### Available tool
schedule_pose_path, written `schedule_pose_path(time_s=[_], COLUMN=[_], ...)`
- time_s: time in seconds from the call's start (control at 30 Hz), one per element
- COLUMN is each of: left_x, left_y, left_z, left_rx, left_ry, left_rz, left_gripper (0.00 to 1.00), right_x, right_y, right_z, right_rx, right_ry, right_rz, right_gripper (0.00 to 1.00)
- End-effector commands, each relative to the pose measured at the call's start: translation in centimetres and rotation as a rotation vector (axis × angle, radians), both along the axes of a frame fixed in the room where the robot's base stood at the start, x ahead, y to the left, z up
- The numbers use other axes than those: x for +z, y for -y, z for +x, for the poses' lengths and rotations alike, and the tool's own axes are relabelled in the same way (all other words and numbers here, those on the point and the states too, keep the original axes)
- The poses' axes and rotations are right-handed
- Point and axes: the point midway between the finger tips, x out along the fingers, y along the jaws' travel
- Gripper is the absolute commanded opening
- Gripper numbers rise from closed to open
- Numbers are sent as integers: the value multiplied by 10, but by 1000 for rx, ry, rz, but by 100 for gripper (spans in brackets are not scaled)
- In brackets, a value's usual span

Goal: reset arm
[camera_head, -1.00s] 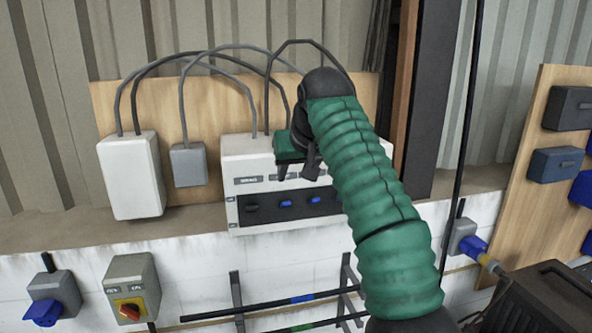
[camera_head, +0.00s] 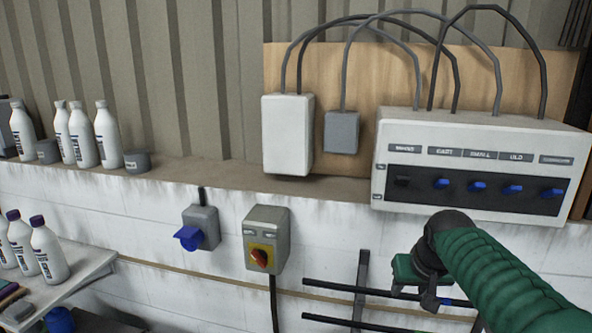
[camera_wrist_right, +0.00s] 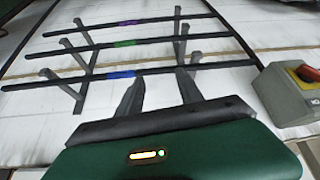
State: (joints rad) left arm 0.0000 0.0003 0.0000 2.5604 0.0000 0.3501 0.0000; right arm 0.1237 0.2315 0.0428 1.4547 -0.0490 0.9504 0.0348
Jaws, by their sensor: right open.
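My right arm with its green sleeve (camera_head: 505,285) comes in from the lower right in the head view. My right gripper (camera_head: 437,300) hangs below the white switch panel (camera_head: 482,165), in front of the wall rack. In the right wrist view its two fingers (camera_wrist_right: 158,92) are apart with nothing between them. They point toward the rack bars (camera_wrist_right: 118,74), and I cannot tell the exact gap to them. My left gripper is not in view.
A grey box with a red and yellow rotary switch (camera_head: 260,256) is on the wall, also at right in the wrist view (camera_wrist_right: 295,90). A blue-capped socket (camera_head: 196,232) is left of it. White bottles (camera_head: 82,135) stand on the ledge, and more on a lower shelf (camera_head: 75,275).

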Motion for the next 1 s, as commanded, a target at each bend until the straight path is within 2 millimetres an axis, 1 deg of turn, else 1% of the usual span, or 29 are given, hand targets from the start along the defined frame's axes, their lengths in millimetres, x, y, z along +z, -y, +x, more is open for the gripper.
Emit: schedule_pose_path(time_s=[0.03, 0.07, 0.1, 0.17, 0.2, 0.27, 0.3, 0.37, 0.4, 0.43, 0.5, 0.6, 0.7, 1.0], left_x=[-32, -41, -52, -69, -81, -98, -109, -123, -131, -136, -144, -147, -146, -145], left_y=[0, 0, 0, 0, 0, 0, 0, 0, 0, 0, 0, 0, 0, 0], left_z=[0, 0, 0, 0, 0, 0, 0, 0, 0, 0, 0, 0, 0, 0], left_rx=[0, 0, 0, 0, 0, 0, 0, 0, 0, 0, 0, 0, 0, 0], left_ry=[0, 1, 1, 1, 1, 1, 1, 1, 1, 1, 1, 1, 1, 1], left_rz=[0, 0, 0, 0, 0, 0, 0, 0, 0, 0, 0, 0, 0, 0], left_gripper=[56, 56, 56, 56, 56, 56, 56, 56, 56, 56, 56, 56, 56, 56], right_x=[-60, -85, -119, -168, -200, -247, -276, -315, -337, -351, -375, -391, -392, -391], right_y=[-8, -12, -18, -26, -30, -37, -41, -45, -48, -50, -52, -54, -54, -54], right_z=[-16, -25, -40, -64, -81, -110, -131, -161, -180, -193, -218, -238, -243, -243], right_rx=[15, 23, 33, 48, 56, 68, 75, 83, 88, 93, 98, 103, 104, 103], right_ry=[-32, -48, -70, -102, -122, -154, -174, -203, -220, -231, -250, -268, -272, -272], right_rz=[4, 6, 9, 14, 17, 22, 25, 30, 32, 33, 35, 36, 36, 37], right_gripper=[44, 44, 44, 44, 44, 44, 44, 44, 44, 44, 44, 44, 44, 44])
